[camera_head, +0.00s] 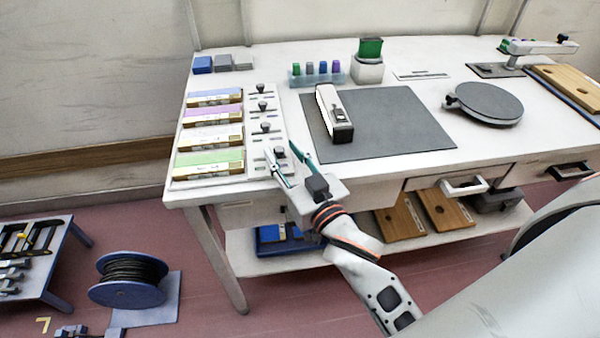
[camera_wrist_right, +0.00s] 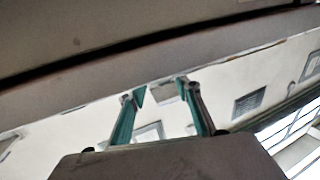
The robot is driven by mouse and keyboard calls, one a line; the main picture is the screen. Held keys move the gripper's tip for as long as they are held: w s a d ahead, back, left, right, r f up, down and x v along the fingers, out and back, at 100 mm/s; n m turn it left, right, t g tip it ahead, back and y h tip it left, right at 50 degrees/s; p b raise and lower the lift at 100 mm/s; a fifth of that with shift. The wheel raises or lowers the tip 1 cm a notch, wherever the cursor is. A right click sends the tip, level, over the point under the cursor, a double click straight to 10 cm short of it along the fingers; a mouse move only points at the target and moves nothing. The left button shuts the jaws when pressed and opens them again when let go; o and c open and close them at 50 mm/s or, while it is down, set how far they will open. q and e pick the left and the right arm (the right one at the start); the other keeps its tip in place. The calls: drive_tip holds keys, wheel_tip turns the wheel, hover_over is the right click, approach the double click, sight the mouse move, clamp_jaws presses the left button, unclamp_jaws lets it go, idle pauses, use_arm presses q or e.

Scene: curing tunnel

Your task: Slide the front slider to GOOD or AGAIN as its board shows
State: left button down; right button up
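Several boards lie in a column on the left of the bench. The front board (camera_head: 209,162) has a pale green top, and its printed label is too small to read. To its right is a white slider panel (camera_head: 257,159) with several dark knobs. The front slider's knob (camera_head: 280,152) appears between the fingertips of my right gripper (camera_head: 281,150). The gripper is open, its teal-edged fingers apart and pointing toward the panel. I cannot tell whether it touches the knob. Its fingers also show apart in the right wrist view (camera_wrist_right: 160,88), with no knob recognisable. My left gripper is not in view.
A dark grey mat (camera_head: 390,105) with a white-and-black device (camera_head: 333,113) lies right of the panel. Blue and grey blocks (camera_head: 222,63) stand behind the boards. A round dark plate (camera_head: 487,103) is farther right. The bench's front edge lies beneath my right gripper.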

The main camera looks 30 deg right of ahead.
drive_tip(key=s, duration=1)
drive_tip(key=shift+s+d, duration=0.15)
drive_tip(key=shift+d, duration=0.1)
drive_tip(key=shift+s, duration=0.1)
